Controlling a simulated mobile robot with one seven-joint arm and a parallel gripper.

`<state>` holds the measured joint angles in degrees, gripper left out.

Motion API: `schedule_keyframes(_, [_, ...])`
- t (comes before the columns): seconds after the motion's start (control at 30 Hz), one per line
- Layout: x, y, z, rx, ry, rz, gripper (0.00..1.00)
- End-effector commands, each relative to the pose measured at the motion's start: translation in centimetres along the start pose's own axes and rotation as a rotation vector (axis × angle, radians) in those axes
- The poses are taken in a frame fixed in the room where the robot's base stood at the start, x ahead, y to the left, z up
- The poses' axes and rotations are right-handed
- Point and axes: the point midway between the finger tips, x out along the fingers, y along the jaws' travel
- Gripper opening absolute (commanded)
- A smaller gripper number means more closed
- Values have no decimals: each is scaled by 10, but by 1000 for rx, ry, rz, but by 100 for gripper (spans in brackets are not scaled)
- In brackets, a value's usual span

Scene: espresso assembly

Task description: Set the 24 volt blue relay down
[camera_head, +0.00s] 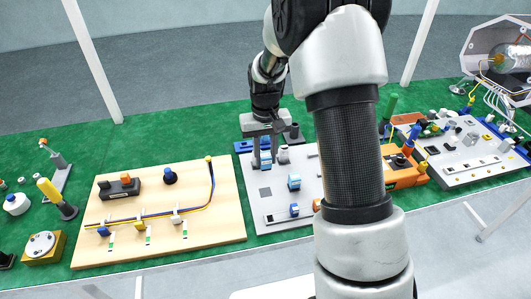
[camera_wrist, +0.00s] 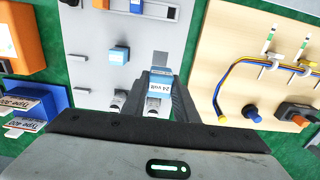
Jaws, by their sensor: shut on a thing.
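My gripper (camera_head: 265,158) hangs over the left part of the grey board (camera_head: 256,218) in the head view. In the wrist view my gripper (camera_wrist: 160,88) is shut on the blue relay (camera_wrist: 158,82), whose white label reads "24 volt". The relay (camera_head: 266,163) shows between the fingers in the head view. A dark grey square patch (camera_head: 265,192) on the board lies just in front of it; part of a grey patch (camera_wrist: 160,59) shows beyond the relay in the wrist view. I cannot tell whether the relay's underside touches the board.
Two other blue pieces (camera_head: 294,182) (camera_head: 294,210) stand on the board to the right. A pale cylindrical piece (camera_head: 284,155) stands close right of my gripper. A wooden board (camera_head: 90,250) with wires lies left, and an orange machine (camera_head: 405,172) stands right.

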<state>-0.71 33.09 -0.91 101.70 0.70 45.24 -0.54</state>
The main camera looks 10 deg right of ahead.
Motion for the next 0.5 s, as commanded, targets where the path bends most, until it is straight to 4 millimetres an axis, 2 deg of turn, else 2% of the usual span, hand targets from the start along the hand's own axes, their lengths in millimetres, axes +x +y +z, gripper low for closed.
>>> schedule_keyframes(0.03, [11,0,0,0,0,0,0])
schedule_keyframes(0.5, [67,0,0,0,0,0,0])
